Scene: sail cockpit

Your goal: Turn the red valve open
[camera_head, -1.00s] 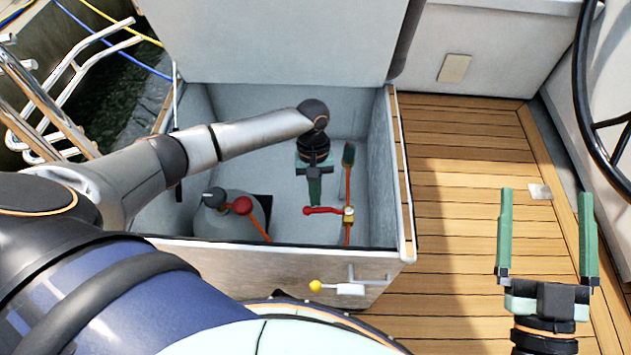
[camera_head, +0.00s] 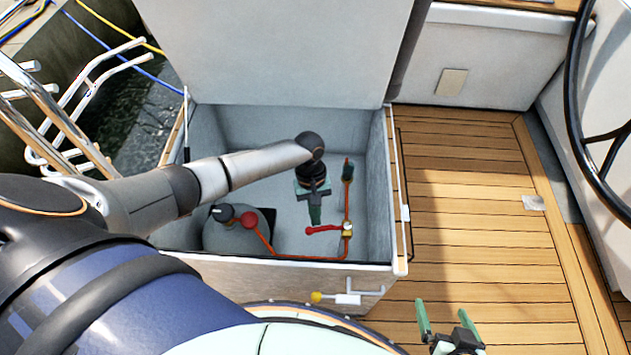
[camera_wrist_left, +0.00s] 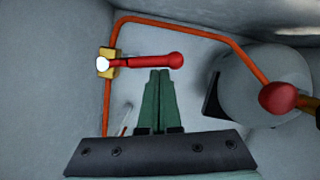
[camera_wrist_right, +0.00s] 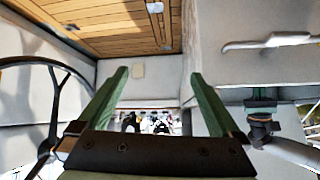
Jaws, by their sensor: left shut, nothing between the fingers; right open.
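The red valve is a red lever handle (camera_head: 322,229) with a round knob end, on a brass body (camera_head: 347,229) in an orange pipe inside the open locker. In the left wrist view the red lever (camera_wrist_left: 150,62) lies across the pipe, its knob to the right. My left gripper (camera_head: 315,222) reaches down into the locker, shut and empty. In the left wrist view its green fingertips (camera_wrist_left: 160,72) are just below the lever near the knob; I cannot tell whether they touch. My right gripper (camera_head: 442,306) is open and empty over the deck, outside the locker.
A grey tank (camera_head: 235,232) with a red knob (camera_head: 249,220) stands left of the valve. The locker's walls (camera_head: 378,200) surround my left gripper. A steering wheel (camera_head: 577,110) is at right. The wooden deck (camera_head: 465,210) is clear.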

